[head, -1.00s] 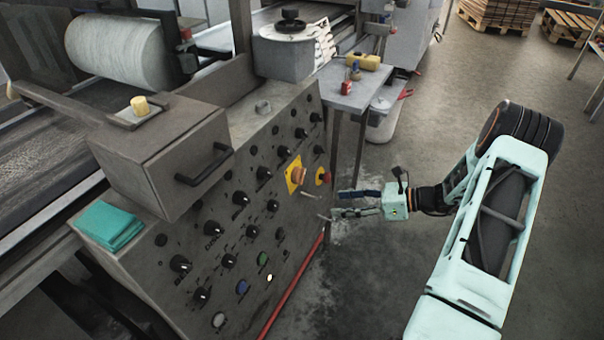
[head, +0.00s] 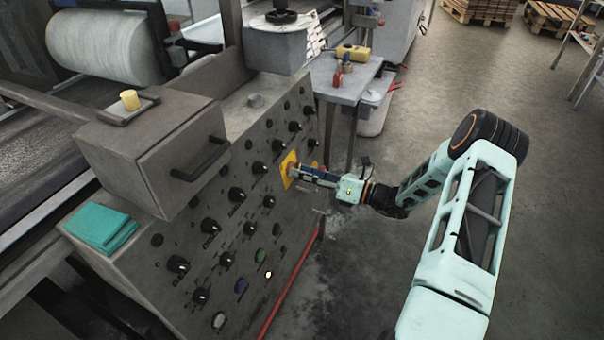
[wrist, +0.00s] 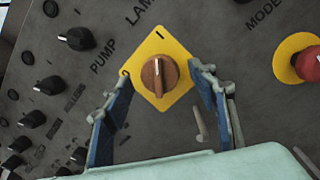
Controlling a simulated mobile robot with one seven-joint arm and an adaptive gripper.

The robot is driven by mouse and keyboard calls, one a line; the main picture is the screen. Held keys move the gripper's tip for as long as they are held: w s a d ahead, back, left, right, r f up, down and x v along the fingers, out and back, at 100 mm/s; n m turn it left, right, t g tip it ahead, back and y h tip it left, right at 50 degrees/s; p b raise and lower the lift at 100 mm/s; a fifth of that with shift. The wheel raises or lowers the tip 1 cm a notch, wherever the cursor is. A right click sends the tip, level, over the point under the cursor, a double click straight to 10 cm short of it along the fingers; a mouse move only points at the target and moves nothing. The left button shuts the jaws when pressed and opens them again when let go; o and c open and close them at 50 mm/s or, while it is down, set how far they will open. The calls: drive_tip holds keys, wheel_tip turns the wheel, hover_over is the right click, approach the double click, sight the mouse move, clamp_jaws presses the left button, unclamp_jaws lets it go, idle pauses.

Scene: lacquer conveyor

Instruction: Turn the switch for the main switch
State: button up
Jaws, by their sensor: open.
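The main switch (wrist: 158,74) is an orange-brown rotary knob on a yellow diamond plate (wrist: 183,60) on the grey control panel. In the wrist view it stands between and just beyond my open gripper's (wrist: 162,88) two blue-padded fingers, and I see no clear contact. The knob's ridge points up, roughly toward a black mark on the plate. In the head view my gripper (head: 300,172) reaches the panel from the right. Its fingers hide most of the knob there, and the yellow plate (head: 287,168) shows beside them.
A red button on a yellow disc (wrist: 310,64) is right of the switch. Black knobs, one at the PUMP label (wrist: 76,39), are to the left. A box with a black handle (head: 200,158) juts out above the panel. Open floor (head: 470,80) is on the right.

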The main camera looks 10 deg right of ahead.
drive_tip(key=shift+w+a, duration=0.25)
drive_tip(key=shift+a, duration=0.1)
drive_tip(key=shift+c, duration=0.5)
drive_tip(key=c, duration=1.1)
drive_tip(key=shift+o, duration=0.2)
